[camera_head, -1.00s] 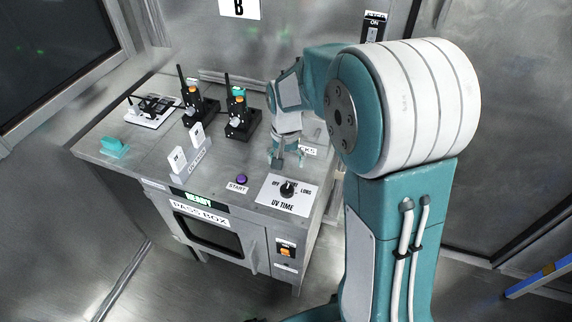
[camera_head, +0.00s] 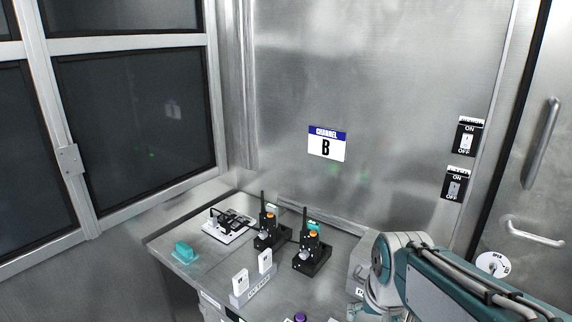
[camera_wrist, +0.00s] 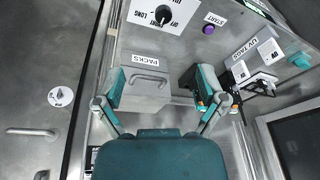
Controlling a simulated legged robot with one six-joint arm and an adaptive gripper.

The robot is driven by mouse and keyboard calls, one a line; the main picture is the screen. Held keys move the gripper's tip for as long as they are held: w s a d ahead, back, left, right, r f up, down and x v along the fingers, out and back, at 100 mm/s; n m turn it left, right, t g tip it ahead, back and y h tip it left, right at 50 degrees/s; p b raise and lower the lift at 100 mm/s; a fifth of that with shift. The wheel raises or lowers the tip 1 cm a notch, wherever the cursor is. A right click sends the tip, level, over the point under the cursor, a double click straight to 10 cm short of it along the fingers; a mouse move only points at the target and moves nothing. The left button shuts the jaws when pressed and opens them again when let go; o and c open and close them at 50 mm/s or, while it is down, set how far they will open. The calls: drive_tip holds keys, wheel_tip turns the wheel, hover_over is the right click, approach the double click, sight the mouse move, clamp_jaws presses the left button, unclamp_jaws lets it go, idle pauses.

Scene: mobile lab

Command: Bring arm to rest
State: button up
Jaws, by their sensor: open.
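My arm (camera_head: 450,285) is low at the right of the head view, partly cut off by the frame's lower edge. My gripper (camera_wrist: 160,92) is open in the wrist view, with its two teal fingers spread and nothing between them. It is above the bench, near the box labelled PACKS (camera_wrist: 148,82).
Two radios (camera_head: 268,232) (camera_head: 312,250) stand in black holders on the metal bench (camera_head: 180,262). A wall with switches (camera_head: 462,135) stands behind.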

drive_tip(key=s+r+n+t, duration=0.2)
drive_tip(key=s+r, duration=0.1)
drive_tip(key=s, duration=0.7)
drive_tip(key=shift+s+t, duration=0.25)
drive_tip(key=shift+t, duration=0.05)
idle(3.4)
